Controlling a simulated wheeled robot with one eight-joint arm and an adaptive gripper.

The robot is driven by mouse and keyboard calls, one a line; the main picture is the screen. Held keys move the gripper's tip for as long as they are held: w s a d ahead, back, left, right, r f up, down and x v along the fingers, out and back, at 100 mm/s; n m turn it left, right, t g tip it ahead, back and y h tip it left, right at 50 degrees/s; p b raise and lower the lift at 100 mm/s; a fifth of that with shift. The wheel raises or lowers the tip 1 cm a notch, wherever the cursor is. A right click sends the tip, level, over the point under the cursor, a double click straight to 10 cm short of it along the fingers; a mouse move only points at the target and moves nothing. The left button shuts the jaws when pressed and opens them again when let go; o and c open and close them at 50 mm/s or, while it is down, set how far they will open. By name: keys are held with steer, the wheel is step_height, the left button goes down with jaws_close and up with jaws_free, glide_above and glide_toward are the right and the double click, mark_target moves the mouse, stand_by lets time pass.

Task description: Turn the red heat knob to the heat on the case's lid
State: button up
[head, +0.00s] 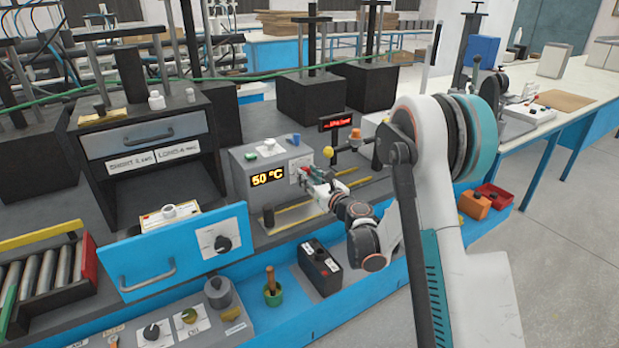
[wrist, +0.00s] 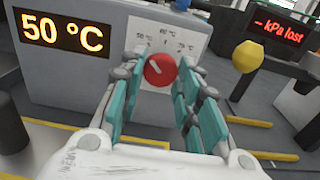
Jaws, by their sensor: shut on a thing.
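The red heat knob (wrist: 160,70) is on the front of a grey box (wrist: 75,75), in the middle of the wrist view. Its white pointer line tilts to the upper left, towards the left mark of a white scale plate (wrist: 165,40) with small marks at left, top and right. The box's display (wrist: 63,34) reads 50 °C. My gripper (wrist: 158,84) is shut on the knob, one teal-padded finger on each side. In the head view my gripper (head: 309,180) is at the box front and mostly covers the knob. I cannot tell which case's lid carries the heat, and no such writing is readable.
A yellow knob (wrist: 247,57) stands right of my gripper, near a red-lettered display (wrist: 278,28) reading "kPa lost". A black battery (head: 320,268) sits below my arm. Yellow rails (head: 300,213) run along the bench by the box.

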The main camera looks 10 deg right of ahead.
steer(key=shift+a+m+b, duration=0.1)
steer(key=shift+m+b, duration=0.8)
steer(key=shift+m, duration=3.5)
steer(key=o, duration=1)
steer(key=shift+o, duration=0.2)
